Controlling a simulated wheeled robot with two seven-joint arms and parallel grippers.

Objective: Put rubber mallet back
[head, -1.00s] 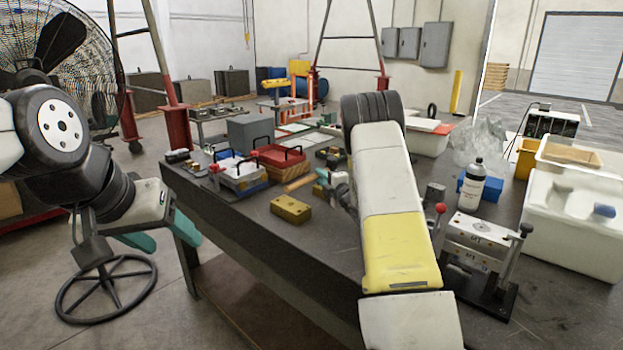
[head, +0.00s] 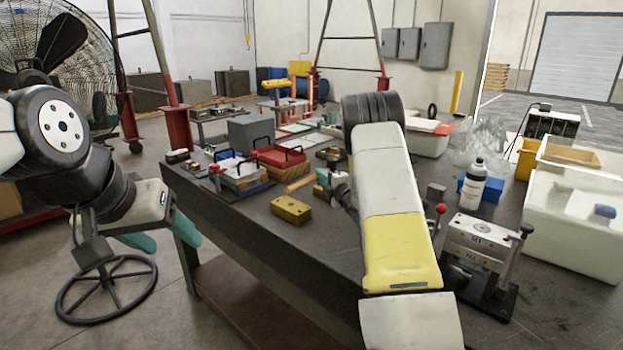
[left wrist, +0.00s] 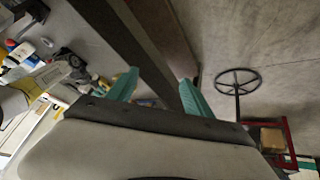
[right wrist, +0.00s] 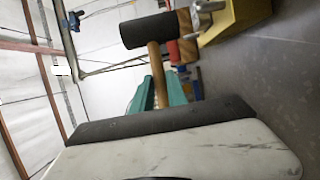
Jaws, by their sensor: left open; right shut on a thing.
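The rubber mallet (right wrist: 150,30) shows in the right wrist view, with a black cylindrical head and a wooden handle. My right gripper (right wrist: 163,85) is shut on the handle, with the head beyond the fingertips. In the head view my right forearm hides most of this gripper and the mallet. My left gripper (head: 160,233) is open and empty off the left end of the workbench (head: 320,262). Its two teal fingers stand apart in the left wrist view (left wrist: 156,85). The mallet's storage place cannot be made out.
A yellow block (head: 290,209) lies near the bench's front edge, with a tan rod (head: 298,185) behind it. A red tray (head: 278,158) stands farther back. A white bottle (head: 472,185) and a lever fixture (head: 478,245) stand right of my forearm. The front bench is mostly clear.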

